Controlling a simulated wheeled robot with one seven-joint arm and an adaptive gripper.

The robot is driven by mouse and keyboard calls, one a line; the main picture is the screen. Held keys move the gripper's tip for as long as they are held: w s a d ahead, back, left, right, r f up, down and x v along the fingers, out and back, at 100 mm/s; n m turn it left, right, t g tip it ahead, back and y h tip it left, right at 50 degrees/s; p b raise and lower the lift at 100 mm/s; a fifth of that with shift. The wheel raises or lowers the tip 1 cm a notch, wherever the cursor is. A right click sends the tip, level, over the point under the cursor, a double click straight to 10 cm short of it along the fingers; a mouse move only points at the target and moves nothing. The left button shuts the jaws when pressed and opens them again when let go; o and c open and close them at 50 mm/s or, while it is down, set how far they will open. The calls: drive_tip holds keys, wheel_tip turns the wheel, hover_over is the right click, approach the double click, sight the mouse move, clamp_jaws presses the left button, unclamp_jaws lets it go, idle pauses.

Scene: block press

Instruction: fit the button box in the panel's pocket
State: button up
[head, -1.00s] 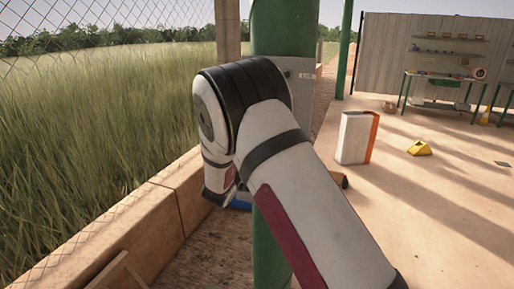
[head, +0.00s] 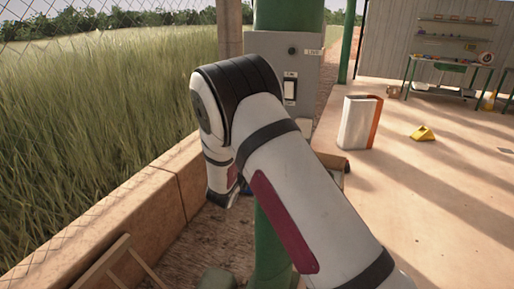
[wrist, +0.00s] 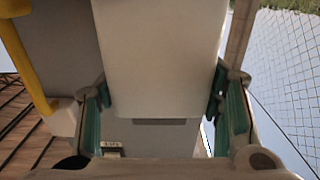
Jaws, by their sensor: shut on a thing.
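The grey panel (head: 308,78) is mounted on the green post. It has a round knob, a small label and a white rocker switch (head: 290,88) in a dark frame. My arm covers its lower left part. In the wrist view, a pale box (wrist: 160,55), apparently the button box, is between the teal-padded fingers of my gripper (wrist: 160,98), which is shut on it. A darker grey strip shows at its lower edge. The grey panel face (wrist: 62,45) is behind it. My gripper is hidden behind my arm in the head view. I cannot make out the pocket.
A yellow bar (wrist: 25,60) stands at the left of the wrist view. A low wall (head: 165,205) and a chain-link fence are on the left. A white and orange box (head: 358,122) and a yellow block (head: 422,134) sit on the open floor, with a workbench (head: 440,70) behind.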

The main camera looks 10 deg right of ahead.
drive_tip(key=shift+f, duration=0.5)
idle(0.4)
drive_tip(key=o, duration=1.8)
drive_tip(key=shift+c, duration=0.2)
drive_tip(key=shift+f, duration=0.1)
drive_tip(key=v, duration=1.2)
wheel_tip(320, 180, up, 9)
drive_tip(key=w+a+n+g+y, duration=0.1)
drive_tip(key=y, duration=0.6)
drive_tip(key=s+r+n+g+y, duration=0.25)
drive_tip(key=s+r+y, duration=0.25)
drive_tip(key=s+r, duration=0.25)
drive_tip(key=s+d+n+g, duration=0.2)
drive_tip(key=s+d, duration=0.2)
drive_tip(key=s, duration=1)
drive_tip(key=s+d+n+g+h, duration=0.1)
drive_tip(key=s+d+g, duration=0.2)
drive_tip(key=s, duration=1.2)
drive_tip(key=shift+d+n, duration=0.35)
drive_tip(key=shift+d, duration=0.3)
